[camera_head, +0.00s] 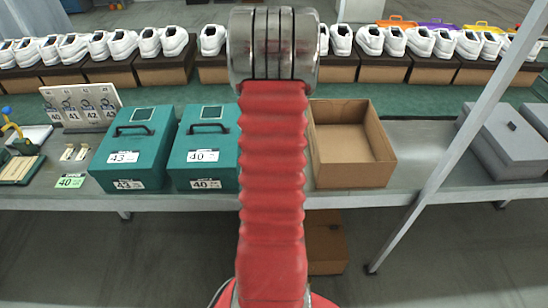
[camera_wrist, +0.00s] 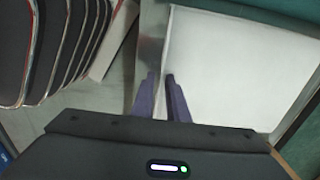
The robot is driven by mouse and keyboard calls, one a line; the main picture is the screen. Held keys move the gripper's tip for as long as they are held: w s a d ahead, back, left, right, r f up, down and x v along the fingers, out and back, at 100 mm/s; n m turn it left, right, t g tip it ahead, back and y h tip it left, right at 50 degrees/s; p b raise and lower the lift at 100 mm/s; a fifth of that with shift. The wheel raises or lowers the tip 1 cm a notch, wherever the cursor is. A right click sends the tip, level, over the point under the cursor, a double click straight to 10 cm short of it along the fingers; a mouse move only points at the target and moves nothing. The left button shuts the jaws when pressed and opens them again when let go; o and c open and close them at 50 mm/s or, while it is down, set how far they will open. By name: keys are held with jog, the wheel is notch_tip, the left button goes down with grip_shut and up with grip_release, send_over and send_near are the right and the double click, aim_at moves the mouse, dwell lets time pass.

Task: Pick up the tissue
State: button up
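A white sheet (camera_wrist: 235,65), which looks like the tissue, lies flat in a shallow grey-edged holder (camera_wrist: 152,45) in the wrist view. My gripper (camera_wrist: 161,78) has two dark fingers at the sheet's left edge. A narrow gap shows between the fingertips, with the right tip over the sheet and the left tip over the grey edge. I cannot tell how high the tips are above it. In the head view my arm covers the middle, hiding the gripper, and I see no tissue there.
Two teal boxes (camera_head: 135,148) (camera_head: 205,150) stand left of my arm, and an open empty brown box (camera_head: 350,145) stands right. Grey boxes (camera_head: 505,145) are far right. White shoes (camera_head: 170,40) line the back. Several dark curved panels (camera_wrist: 60,45) show left in the wrist view.

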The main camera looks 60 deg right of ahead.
grip_shut()
jog(key=shift+r, duration=0.1)
notch_tip(320, 180, up, 18)
dwell(0.8)
dwell(0.6)
